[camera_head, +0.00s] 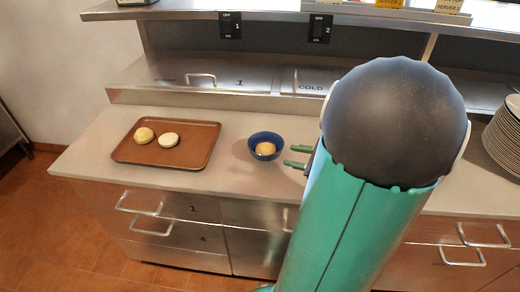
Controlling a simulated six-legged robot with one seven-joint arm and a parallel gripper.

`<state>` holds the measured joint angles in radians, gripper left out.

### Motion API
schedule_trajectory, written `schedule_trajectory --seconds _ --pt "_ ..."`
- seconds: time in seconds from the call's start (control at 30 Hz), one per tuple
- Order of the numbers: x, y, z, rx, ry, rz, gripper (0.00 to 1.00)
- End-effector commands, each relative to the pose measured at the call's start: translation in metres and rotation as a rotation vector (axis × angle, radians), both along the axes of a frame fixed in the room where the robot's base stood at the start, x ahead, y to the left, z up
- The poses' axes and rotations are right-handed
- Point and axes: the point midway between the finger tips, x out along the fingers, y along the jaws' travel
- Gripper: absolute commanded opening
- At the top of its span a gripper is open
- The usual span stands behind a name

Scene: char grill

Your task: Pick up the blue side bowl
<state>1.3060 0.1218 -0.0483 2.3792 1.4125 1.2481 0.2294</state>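The small blue bowl (254,138) stands upright on the steel counter (225,175), to the right of a brown tray. A round bun-like item (265,149) lies in it. My gripper (289,156) is just right of the bowl, with its two green fingers pointing left toward it. A gap shows between the fingers, and nothing is between them. The fingertips look close to the bowl's right side, but I cannot tell the exact distance. My green arm with its dark round joint hides the gripper's base and the counter behind it.
The brown tray (203,161) holds two buns (144,135) on the left of the counter. Stacked plates (507,135) stand at the far right. Steel lids with handles (201,77) line the back. Drawer handles (140,204) stick out below the front edge.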

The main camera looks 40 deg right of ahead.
Motion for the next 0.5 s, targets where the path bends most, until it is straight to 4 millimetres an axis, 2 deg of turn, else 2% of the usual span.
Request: schedule_trajectory --seconds 0.17,0.4,0.5 --pt "0.022 0.003 -0.009 0.002 -0.001 0.001 0.33" --pt "0.064 0.009 -0.025 0.001 0.0 0.001 0.33" --pt "0.074 0.011 -0.029 0.001 0.0 0.001 0.33"
